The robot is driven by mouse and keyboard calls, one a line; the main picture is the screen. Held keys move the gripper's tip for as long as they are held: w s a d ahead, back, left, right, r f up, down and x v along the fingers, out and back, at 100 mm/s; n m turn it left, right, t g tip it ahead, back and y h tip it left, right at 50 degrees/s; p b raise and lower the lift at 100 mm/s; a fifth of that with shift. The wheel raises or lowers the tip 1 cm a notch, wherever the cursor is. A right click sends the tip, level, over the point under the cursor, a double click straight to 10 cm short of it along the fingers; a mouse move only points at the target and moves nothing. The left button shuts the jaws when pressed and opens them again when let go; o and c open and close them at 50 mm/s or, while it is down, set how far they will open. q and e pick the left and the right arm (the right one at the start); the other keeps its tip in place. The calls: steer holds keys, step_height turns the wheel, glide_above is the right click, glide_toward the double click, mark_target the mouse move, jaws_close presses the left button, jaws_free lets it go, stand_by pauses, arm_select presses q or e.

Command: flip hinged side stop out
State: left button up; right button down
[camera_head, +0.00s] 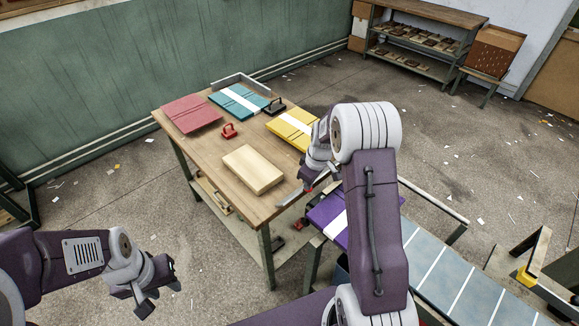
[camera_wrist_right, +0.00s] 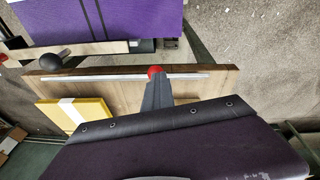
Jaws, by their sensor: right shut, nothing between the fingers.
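A thin pale metal bar, which looks like the side stop, runs along the wooden edge beside the purple boards; it shows in the right wrist view (camera_wrist_right: 200,77) and in the head view (camera_head: 289,201). A red knob (camera_wrist_right: 155,71) is on or by the bar, at the tip of my right gripper (camera_wrist_right: 156,84). I cannot tell if they touch. My right gripper is shut and empty; in the head view (camera_head: 318,182) it is partly hidden by its own arm. My left gripper (camera_head: 160,294) is open and empty over the floor at lower left.
Purple boards (camera_head: 329,213) lie on the feeder beside the bar. A black knob (camera_wrist_right: 49,62) sits at its left in the right wrist view. The wooden table (camera_head: 207,150) holds a pale block (camera_head: 253,168), yellow (camera_head: 290,126), teal (camera_head: 235,101) and red (camera_head: 190,113) stacks.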

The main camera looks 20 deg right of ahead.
steer(key=shift+f, duration=0.15)
